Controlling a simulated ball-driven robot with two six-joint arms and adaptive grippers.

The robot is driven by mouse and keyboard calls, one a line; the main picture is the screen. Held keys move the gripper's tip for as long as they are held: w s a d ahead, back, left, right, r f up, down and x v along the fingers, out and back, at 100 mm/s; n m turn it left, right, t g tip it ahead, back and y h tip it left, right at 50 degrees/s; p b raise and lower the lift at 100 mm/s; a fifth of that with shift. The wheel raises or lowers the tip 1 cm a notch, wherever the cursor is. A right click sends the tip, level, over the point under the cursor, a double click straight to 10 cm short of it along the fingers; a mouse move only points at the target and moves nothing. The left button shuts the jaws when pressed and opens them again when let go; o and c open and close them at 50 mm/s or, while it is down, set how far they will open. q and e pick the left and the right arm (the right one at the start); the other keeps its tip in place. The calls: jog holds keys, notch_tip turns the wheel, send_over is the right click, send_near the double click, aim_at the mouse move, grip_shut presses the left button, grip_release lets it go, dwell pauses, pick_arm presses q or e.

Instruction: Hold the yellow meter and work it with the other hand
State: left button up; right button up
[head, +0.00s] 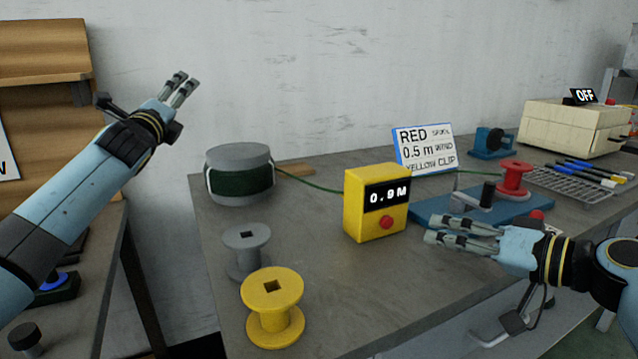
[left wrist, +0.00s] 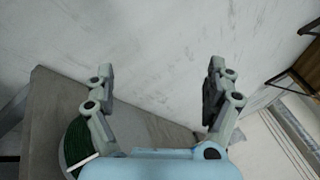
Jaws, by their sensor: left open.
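The yellow meter (head: 367,213) stands upright on the grey bench, its display reading 0.9 M above a red button (head: 387,222). A green wire runs into its left side and on from its right. My left gripper (head: 180,88) is raised in front of the wall, up and left of the meter, open and empty; its spread fingers also show in the left wrist view (left wrist: 158,85). My right gripper (head: 432,229) is just right of the meter, fingers pointing at it, apparently empty. I cannot tell how far its fingers are apart.
A green wire drum (head: 240,183) stands behind left, with a grey spool (head: 247,250) and a yellow spool (head: 273,310) in front. A blue winder (head: 500,208) with a red spool (head: 515,177) and a sign (head: 425,150) are behind right. The bench (head: 340,290) before the meter is clear.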

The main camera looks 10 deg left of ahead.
pick_arm(q)
jog(key=s+d+r+m+t+h, duration=0.2)
jog(key=s+d+m+h, duration=0.1)
jog(key=d+m+h, duration=1)
jog(key=m+g+h, duration=0.5)
jog(key=m+g, duration=0.6)
send_near(375, 171)
jog(key=x, duration=1)
jog(key=shift+f, duration=0.2)
jog(key=shift+a, duration=0.1)
jog(key=c, duration=1.4)
pick_arm(e)
grip_shut()
